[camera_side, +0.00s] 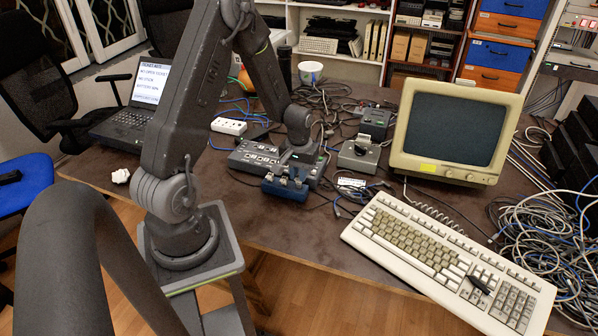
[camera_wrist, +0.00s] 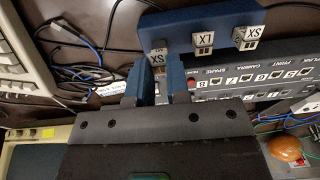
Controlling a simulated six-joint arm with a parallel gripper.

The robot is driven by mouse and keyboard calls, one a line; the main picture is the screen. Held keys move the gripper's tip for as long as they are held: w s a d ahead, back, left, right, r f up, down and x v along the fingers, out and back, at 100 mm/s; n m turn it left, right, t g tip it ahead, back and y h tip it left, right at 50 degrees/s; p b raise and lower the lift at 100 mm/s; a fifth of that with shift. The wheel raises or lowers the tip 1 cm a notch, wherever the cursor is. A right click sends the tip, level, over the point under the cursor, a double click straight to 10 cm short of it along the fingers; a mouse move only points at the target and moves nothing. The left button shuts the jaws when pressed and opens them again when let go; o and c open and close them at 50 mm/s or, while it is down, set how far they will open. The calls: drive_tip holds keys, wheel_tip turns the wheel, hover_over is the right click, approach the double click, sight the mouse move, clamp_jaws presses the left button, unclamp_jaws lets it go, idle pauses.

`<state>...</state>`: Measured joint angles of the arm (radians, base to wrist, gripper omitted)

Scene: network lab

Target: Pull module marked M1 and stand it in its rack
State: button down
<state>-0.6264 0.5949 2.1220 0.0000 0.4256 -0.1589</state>
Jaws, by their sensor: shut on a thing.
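My gripper (camera_wrist: 158,72) is at the left end of the blue rack (camera_wrist: 190,22) in the wrist view. Its two blue fingers are shut on a small module (camera_wrist: 157,57), whose white label seems to read SX. I cannot tell whether this module is fully seated. To its right in the rack stand a module marked LX (camera_wrist: 204,41) and another marked SX (camera_wrist: 249,37). No M1 mark is legible. In the side view the blue rack (camera_side: 285,190) sits in front of the grey switch (camera_side: 245,157), with my gripper (camera_side: 298,168) above it.
The switch face (camera_wrist: 270,74) shows numbered ports, labelled SPARE, CAMERA and PRINT among others. A small grey box (camera_side: 358,155) stands right of the rack. The keyboard (camera_side: 440,255), monitor (camera_side: 450,130) and tangled cables (camera_side: 560,225) crowd the right. The table front left is mostly clear.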

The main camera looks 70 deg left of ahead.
drive_tip(key=shift+f, duration=0.9)
idle(0.3)
drive_tip(key=c, duration=1)
unclamp_jaws()
wheel_tip(320, 180, up, 14)
drive_tip(key=s+d+r+m+t, duration=0.2)
drive_tip(key=s+d+r+m, duration=0.1)
drive_tip(key=d, duration=0.4)
drive_tip(key=s+d+r+m+t, duration=0.1)
drive_tip(key=s+d+r+m, duration=0.2)
drive_tip(key=d+r, duration=0.4)
drive_tip(key=s+d+r+m+t, duration=0.2)
drive_tip(key=s+d+r, duration=0.3)
drive_tip(key=d, duration=0.3)
drive_tip(key=shift+s+r+m+t, duration=0.15)
drive_tip(key=shift+s+m+t, duration=0.2)
drive_tip(key=shift+m, duration=0.15)
